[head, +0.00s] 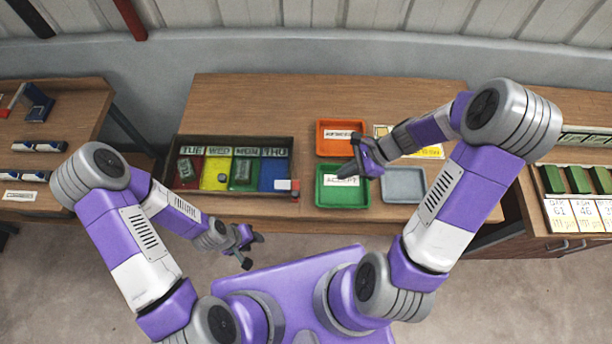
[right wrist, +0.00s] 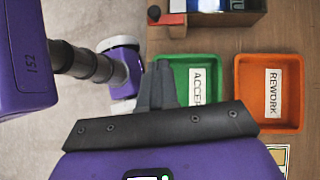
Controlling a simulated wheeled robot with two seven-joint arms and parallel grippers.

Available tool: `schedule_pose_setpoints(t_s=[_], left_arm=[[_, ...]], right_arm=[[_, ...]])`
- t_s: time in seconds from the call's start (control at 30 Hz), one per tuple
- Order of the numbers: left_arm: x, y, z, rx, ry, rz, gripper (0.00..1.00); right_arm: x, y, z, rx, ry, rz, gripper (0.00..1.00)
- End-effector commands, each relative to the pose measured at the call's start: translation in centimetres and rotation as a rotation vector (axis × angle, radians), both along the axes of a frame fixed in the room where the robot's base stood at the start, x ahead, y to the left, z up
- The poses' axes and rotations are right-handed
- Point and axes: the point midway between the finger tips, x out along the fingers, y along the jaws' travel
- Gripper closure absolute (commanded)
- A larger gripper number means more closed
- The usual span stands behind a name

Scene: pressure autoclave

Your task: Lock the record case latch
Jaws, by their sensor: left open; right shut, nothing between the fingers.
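The record case (head: 235,194) is a dark open box on the middle table, with colored compartments labeled TUE, WED, MON and THU. A small red and white latch piece (head: 288,185) sits at its front right corner. Whether the latch is locked I cannot tell. My right gripper (head: 350,171) is shut and empty, above the green tray, right of the latch; its fingers also show in the right wrist view (right wrist: 160,72). My left gripper (head: 250,251) is open and empty, in front of the table edge.
A green ACCEPT tray (head: 343,203), an orange REWORK tray (head: 328,148) and a grey tray (head: 404,186) stand right of the case. A yellow-edged card (head: 428,151) lies behind the grey tray. Side tables stand left and right. The table's back is clear.

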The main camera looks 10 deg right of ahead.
Motion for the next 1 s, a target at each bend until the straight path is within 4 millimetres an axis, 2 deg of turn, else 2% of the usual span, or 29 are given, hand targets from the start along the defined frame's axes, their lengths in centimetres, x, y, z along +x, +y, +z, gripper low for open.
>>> schedule_pose_setpoints(t_s=[0.37, 0.83, 1.0], left_arm=[[0.0, 0.0, -0.2, 0.000, 0.001, 0.001, 0.57], [0.0, 0.0, -1.2, 0.000, 0.000, 0.000, 0.57], [0.0, 0.0, -0.9, 0.000, 0.000, 0.000, 0.57]], right_arm=[[0.0, 0.7, -1.0, 0.000, 0.001, 0.006, 1.00], [0.6, 6.7, -8.1, 0.002, 0.004, 0.006, 1.00], [1.0, 9.2, -8.2, -0.001, 0.000, 0.008, 1.00]])
